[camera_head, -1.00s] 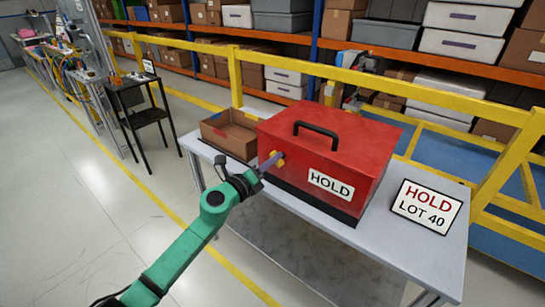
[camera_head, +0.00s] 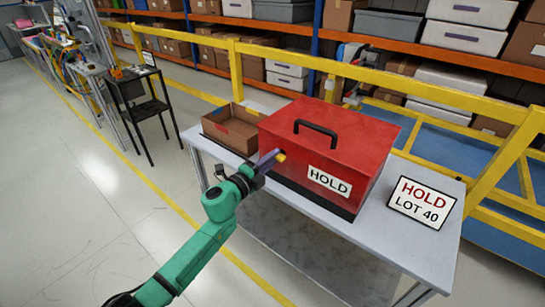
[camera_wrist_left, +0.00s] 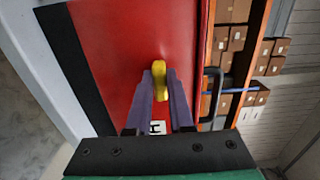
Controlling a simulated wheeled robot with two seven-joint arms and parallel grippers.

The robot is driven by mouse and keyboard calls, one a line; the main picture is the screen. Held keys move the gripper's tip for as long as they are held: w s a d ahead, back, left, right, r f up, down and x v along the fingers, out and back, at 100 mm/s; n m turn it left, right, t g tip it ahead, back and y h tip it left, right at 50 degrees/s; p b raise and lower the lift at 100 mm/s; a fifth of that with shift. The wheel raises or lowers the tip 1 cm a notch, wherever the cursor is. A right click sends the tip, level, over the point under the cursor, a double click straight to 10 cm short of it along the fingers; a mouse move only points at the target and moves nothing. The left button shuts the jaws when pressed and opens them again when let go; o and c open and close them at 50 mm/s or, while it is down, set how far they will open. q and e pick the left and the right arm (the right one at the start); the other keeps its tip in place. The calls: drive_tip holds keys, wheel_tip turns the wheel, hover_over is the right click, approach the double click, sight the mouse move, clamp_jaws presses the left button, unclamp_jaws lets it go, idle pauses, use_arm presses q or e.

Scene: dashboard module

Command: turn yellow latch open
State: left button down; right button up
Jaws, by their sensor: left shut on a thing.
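The red box (camera_head: 345,140) with a black top handle and a HOLD label stands on a grey table. The yellow latch (camera_head: 281,157) is on its left front face, small in the head view. In the left wrist view the yellow latch (camera_wrist_left: 160,82) stands between the purple fingertips, its long side running along the fingers. My left gripper (camera_head: 271,160) is shut on the latch. The fingers hide part of it in the head view. My right gripper is not in view.
An open cardboard box (camera_head: 231,128) stands on the table (camera_head: 405,250) left of the red box. A HOLD LOT 40 sign (camera_head: 423,202) stands to the right. A yellow rail (camera_head: 400,95) runs behind the table. The floor at the left front is clear.

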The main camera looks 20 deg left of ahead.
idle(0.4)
use_arm(q)
drive_tip(key=c, duration=0.8)
unclamp_jaws()
drive_tip(key=b+v, duration=0.2)
drive_tip(key=v, duration=1.2)
drive_tip(key=shift+s, duration=0.25)
drive_tip(key=shift+a+f, duration=0.1)
drive_tip(key=shift+f, duration=0.05)
